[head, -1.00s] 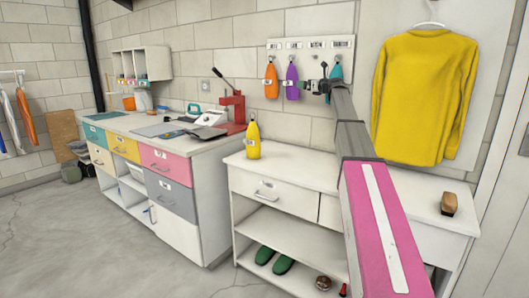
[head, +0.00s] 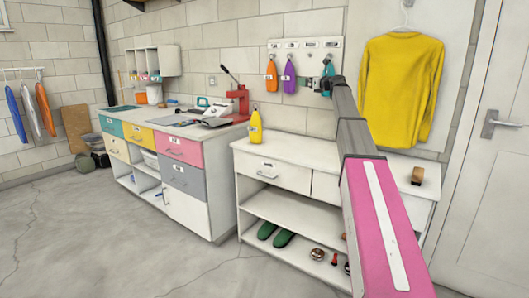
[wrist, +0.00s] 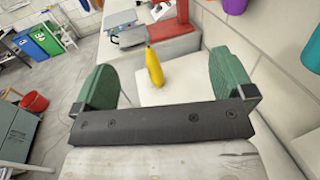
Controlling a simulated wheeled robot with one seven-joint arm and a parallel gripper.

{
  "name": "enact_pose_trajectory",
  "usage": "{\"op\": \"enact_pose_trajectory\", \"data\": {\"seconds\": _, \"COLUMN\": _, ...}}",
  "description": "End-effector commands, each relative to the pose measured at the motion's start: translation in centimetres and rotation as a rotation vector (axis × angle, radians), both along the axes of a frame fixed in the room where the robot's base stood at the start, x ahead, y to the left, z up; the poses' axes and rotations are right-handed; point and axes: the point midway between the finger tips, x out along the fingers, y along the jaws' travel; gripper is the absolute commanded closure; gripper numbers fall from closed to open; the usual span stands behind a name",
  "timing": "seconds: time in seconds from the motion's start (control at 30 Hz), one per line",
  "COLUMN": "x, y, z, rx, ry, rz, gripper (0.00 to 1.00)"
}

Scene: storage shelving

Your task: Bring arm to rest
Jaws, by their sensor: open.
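My arm (head: 372,200) reaches up and forward in the head view, pink near me and grey farther out. My gripper (head: 327,84) is at its far end, in front of the wall near the hanging teal bottle (head: 328,67). In the wrist view my gripper (wrist: 168,90) shows its two green fingers wide apart with nothing between them touching. A yellow bottle (head: 255,127) stands upright on the white bench (head: 290,150). It also shows in the wrist view (wrist: 154,68), beyond the fingers and apart from them.
Orange (head: 271,75) and purple (head: 289,76) bottles hang on the wall rack. A yellow shirt (head: 402,88) hangs at right, by a door (head: 490,180). A brush (head: 417,175) lies on the bench. A drawer cabinet (head: 180,150) stands left. Open floor (head: 80,230) lies front left.

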Motion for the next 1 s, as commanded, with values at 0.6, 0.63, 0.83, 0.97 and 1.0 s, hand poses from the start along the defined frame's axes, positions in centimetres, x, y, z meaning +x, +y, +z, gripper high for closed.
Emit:
{"op": "enact_pose_trajectory", "data": {"seconds": 0.6, "x": -3.7, "y": 2.2, "z": -11.0, "rx": -0.314, "ry": -0.039, "rz": 0.037, "gripper": 0.0}}
{"op": "enact_pose_trajectory", "data": {"seconds": 0.63, "x": -4.1, "y": 2.4, "z": -11.9, "rx": -0.34, "ry": -0.041, "rz": 0.043, "gripper": 0.0}}
{"op": "enact_pose_trajectory", "data": {"seconds": 0.83, "x": -8.0, "y": 4.0, "z": -20.3, "rx": -0.593, "ry": -0.077, "rz": 0.115, "gripper": 0.0}}
{"op": "enact_pose_trajectory", "data": {"seconds": 0.97, "x": -12.2, "y": 5.1, "z": -27.8, "rx": -0.821, "ry": -0.113, "rz": 0.211, "gripper": 0.0}}
{"op": "enact_pose_trajectory", "data": {"seconds": 1.0, "x": -13.6, "y": 5.4, "z": -30.0, "rx": -0.891, "ry": -0.126, "rz": 0.247, "gripper": 0.0}}
